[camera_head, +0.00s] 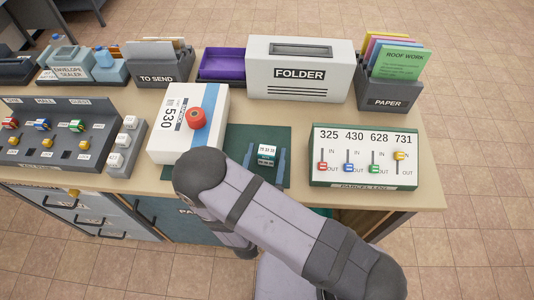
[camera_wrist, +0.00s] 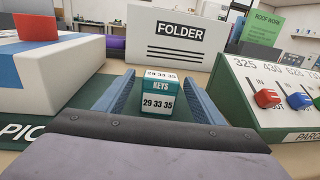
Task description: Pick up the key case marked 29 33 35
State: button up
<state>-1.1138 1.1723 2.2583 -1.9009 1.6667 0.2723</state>
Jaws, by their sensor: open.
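The key case (camera_wrist: 158,93) is a small white and teal box marked KEYS and 29 33 35. In the wrist view it stands upright on the dark green mat (camera_wrist: 85,97), between the two blue fingers of my gripper (camera_wrist: 160,95). The fingers are open, with a gap showing on each side of the case. In the head view the key case (camera_head: 266,155) sits on the mat (camera_head: 240,140), with my gripper (camera_head: 267,163) around it. My arm hides the near part of the mat.
A white box marked 530 (camera_head: 188,120) with a red knob stands close on the left. The parcel log panel (camera_head: 363,157) with coloured sliders is close on the right. The FOLDER box (camera_head: 299,72) stands behind. A paper holder (camera_head: 391,92) is at the back right.

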aim_at(269, 146)
jog(key=w, duration=0.1)
jog(key=w+p, duration=0.2)
jog(key=shift+w+d+r, duration=0.2)
jog(key=shift+d, duration=0.1)
jog(key=shift+w+f+p, duration=0.15)
jog(key=shift+w+p, duration=0.15)
jog(key=shift+w, duration=0.55)
jog(key=shift+c, duration=0.5)
jog(key=c, duration=1.1)
